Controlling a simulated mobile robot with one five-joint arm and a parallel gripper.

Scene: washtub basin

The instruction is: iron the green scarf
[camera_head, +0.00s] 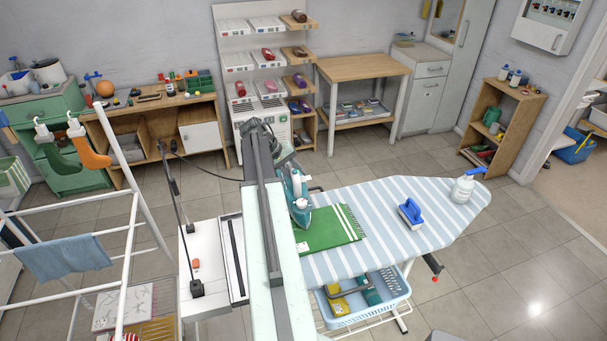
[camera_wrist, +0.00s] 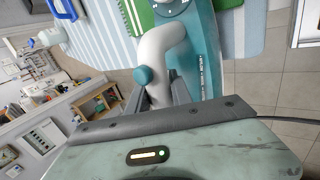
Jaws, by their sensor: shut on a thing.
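The green scarf (camera_head: 332,231) with white stripes near its right end lies flat on the striped ironing board (camera_head: 390,206). A teal and white iron (camera_head: 301,212) is at the scarf's upper left part. My gripper (camera_wrist: 168,92) is shut on the iron's white handle in the wrist view, with the teal body (camera_wrist: 205,50) beyond it. My arm hides the scarf's left end in the head view. I cannot tell whether the iron's soleplate touches the cloth.
A light blue basket (camera_head: 365,312) sits below the board. A drying rack with a blue cloth (camera_head: 65,258) is at left. The floor at right is clear.

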